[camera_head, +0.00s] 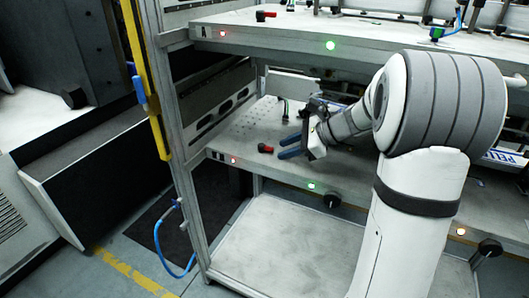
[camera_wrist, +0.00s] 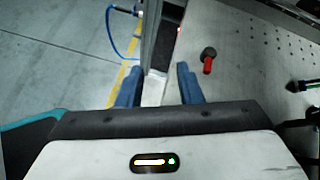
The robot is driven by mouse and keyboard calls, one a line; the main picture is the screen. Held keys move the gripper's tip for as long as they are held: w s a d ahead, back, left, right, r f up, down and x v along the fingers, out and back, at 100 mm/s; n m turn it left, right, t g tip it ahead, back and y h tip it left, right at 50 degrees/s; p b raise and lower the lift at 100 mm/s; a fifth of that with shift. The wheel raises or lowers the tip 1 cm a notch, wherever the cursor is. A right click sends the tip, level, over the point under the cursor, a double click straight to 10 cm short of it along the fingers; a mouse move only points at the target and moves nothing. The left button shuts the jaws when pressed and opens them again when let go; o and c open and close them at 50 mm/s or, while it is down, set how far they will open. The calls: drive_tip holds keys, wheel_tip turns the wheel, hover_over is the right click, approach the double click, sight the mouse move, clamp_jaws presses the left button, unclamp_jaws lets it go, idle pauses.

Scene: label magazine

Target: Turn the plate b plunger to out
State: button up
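The plate b plunger (camera_head: 265,149) appears to be the small part with a red handle and a dark round base on the lower shelf plate (camera_head: 240,135), near its left front corner. In the wrist view the plunger (camera_wrist: 208,60) lies beyond and to the right of my right fingertip, with its red handle pointing toward the bottom of the picture. My gripper (camera_head: 291,147) is just right of the plunger in the head view, apart from it. In the wrist view its two blue fingers (camera_wrist: 157,82) are spread with nothing held between them.
A similar red handle (camera_head: 265,15) is on the upper shelf (camera_head: 300,35). The frame post (camera_head: 180,130) stands left of the plate. Black knobs (camera_head: 332,200) and lights are along the lower front edge. A blue hose (camera_head: 160,245) hangs outside the frame.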

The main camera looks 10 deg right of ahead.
sight(270, 147)
drive_tip(key=w+d+f+m, duration=0.1)
drive_tip(key=w, duration=0.1)
drive_tip(key=w+d+f+m+t+b, duration=0.1)
drive_tip(key=w+d+m, duration=0.1)
drive_tip(key=w+d+f+m+t+y+b, duration=0.1)
drive_tip(key=w+f, duration=0.1)
drive_tip(key=shift+d+f, duration=0.1)
drive_tip(key=shift+d, duration=0.2)
drive_tip(key=shift+w+m+t, duration=0.3)
drive_tip(key=shift+m, duration=0.1)
drive_tip(key=b+x, duration=0.2)
drive_tip(key=x, duration=0.5)
drive_tip(key=shift+w+a, duration=0.1)
drive_tip(key=shift+a, duration=0.05)
drive_tip(key=shift+c, duration=0.5)
